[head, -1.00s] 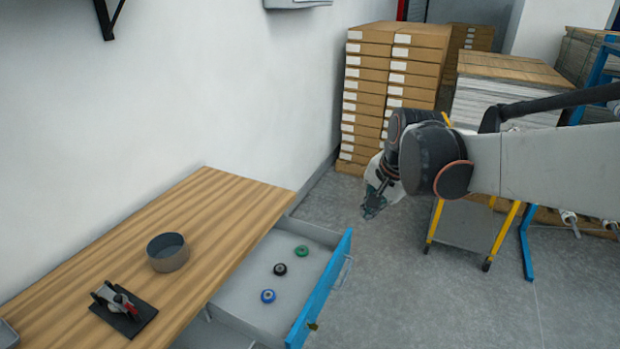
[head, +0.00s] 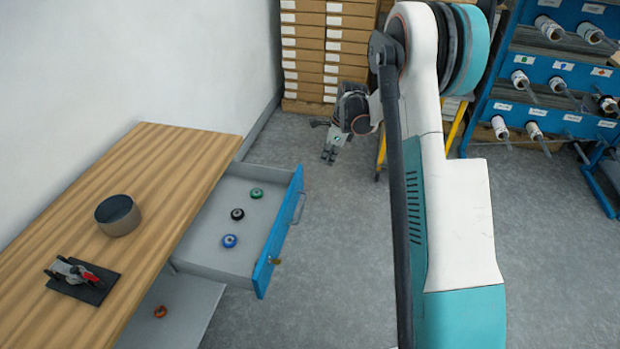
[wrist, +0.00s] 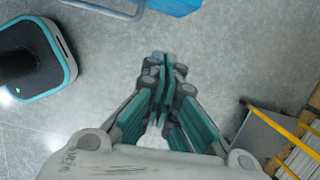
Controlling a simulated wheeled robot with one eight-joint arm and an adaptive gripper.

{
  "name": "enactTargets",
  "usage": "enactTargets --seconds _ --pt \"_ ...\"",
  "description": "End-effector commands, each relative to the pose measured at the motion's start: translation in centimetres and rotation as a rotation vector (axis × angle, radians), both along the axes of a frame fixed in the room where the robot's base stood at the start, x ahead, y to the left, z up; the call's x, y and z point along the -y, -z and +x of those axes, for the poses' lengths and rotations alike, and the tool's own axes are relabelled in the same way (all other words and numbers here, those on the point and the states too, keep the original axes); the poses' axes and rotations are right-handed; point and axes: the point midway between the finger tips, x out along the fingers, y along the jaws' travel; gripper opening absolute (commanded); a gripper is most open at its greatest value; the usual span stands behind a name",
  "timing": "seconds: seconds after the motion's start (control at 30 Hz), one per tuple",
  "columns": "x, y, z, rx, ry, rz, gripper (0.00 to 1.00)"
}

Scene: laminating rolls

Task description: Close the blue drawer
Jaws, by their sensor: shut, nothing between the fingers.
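The blue drawer (head: 279,229) is pulled out from under the wooden bench, with its blue front and metal handle (head: 298,208) facing right. Inside lie a green roll (head: 256,193), a black roll (head: 237,214) and a blue roll (head: 230,241). My gripper (head: 328,158) is shut and empty, pointing down, beyond and to the right of the drawer front and apart from it. In the wrist view my gripper (wrist: 163,75) shows closed fingers over bare floor. The drawer's blue front (wrist: 172,6) and part of its handle (wrist: 110,8) show at the top edge there.
The wooden bench (head: 150,180) holds a grey bowl (head: 118,215) and a clamp on a black plate (head: 82,278). A lower shelf (head: 190,305) holds an orange-red item. Stacked boxes (head: 325,50) and a blue roll rack (head: 545,62) stand behind. Floor right of the drawer is clear.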

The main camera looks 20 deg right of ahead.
Motion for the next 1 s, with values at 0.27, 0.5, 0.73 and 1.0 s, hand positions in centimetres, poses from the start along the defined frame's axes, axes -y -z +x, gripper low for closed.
enactTargets --seconds 0.27,0.5,0.73,1.0 --pt "0.7 2.8 0.5 -0.028 0.072 0.025 0.00" --pt "-0.1 6.4 1.0 -0.028 0.070 0.024 0.00" --pt "-0.9 10.8 1.7 -0.028 0.069 0.024 0.00" --pt "-3.4 12.1 3.4 -0.028 0.067 0.024 0.00"
